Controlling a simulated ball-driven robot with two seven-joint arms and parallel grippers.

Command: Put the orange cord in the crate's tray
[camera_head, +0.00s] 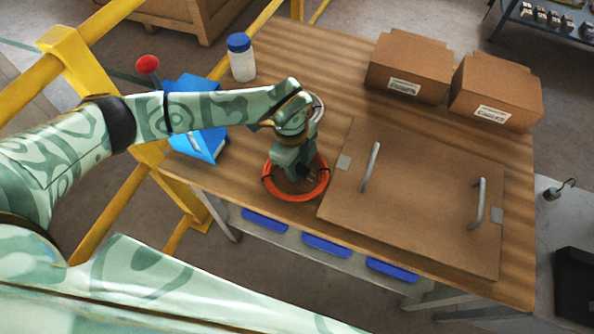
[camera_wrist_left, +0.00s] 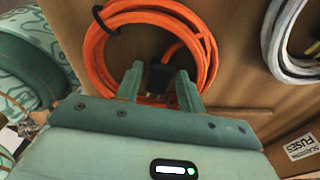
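The orange cord (camera_head: 323,186) lies in a coil on the wooden table, left of a flat brown panel (camera_head: 420,200) with two metal handles. It also shows in the left wrist view (camera_wrist_left: 95,45), with a black plug end (camera_wrist_left: 160,75) and a black tie. My left gripper (camera_head: 297,174) points down over the coil and hides part of it. In the left wrist view its fingers (camera_wrist_left: 159,70) are apart, on either side of the plug; I cannot tell whether they touch the cord. I cannot make out the crate's tray for certain; the brown panel may be the crate's lid. My right gripper is not in view.
A white cable coil (camera_wrist_left: 271,45) lies close by, partly behind my arm in the head view. Two cardboard boxes (camera_head: 408,68) (camera_head: 495,92) stand at the back. A blue-capped white bottle (camera_head: 242,62) and a blue holder (camera_head: 205,140) stand left. Yellow rails (camera_head: 75,60) border the left.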

